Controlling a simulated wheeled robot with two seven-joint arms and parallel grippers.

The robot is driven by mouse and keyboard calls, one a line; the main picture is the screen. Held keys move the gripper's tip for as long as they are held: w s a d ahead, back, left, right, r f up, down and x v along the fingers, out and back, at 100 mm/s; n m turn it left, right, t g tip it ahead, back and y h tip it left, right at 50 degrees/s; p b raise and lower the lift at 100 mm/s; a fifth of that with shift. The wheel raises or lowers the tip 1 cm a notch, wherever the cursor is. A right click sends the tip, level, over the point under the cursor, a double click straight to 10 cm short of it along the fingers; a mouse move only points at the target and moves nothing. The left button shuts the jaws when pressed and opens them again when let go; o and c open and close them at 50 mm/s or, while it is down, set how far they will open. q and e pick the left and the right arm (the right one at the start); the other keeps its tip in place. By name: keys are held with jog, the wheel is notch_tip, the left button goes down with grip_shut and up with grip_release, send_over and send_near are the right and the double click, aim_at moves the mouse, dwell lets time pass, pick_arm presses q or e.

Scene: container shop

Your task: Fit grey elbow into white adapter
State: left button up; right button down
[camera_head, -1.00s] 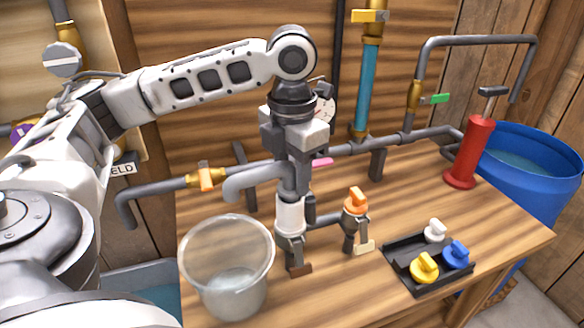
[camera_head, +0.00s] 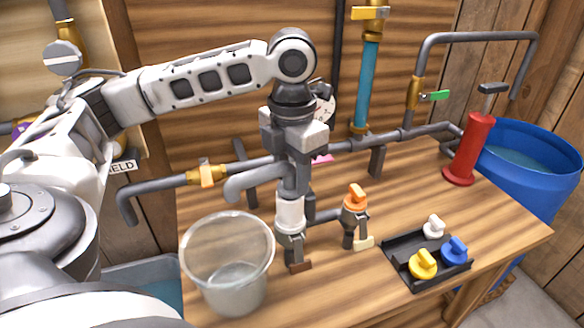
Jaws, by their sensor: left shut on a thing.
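The grey elbow (camera_head: 250,183) is a bent pipe with one end curving down to the left. My left gripper (camera_head: 294,185) points straight down from above and is shut on the elbow's upright part. The white adapter (camera_head: 290,214) is a short white cylinder directly below the gripper, on top of a grey fitting. The elbow's lower end is at the adapter's top; the fingers hide part of the joint, so I cannot tell how deep it sits. My right gripper is not in view.
A clear bucket (camera_head: 228,262) stands just left of the adapter. An orange-handled valve (camera_head: 355,200) is close on the right. A black tray (camera_head: 405,270) holds white, yellow and blue knobs. A red pump (camera_head: 468,150) and blue barrel (camera_head: 545,180) are at right. Grey pipe runs behind.

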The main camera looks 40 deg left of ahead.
pick_arm(q)
jog(key=shift+f, duration=0.3)
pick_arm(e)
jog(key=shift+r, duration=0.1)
pick_arm(q)
jog(key=o, duration=1.1)
jog(key=shift+r, duration=0.75)
jog(key=shift+r+p, duration=1.2)
jog(key=shift+r, duration=6)
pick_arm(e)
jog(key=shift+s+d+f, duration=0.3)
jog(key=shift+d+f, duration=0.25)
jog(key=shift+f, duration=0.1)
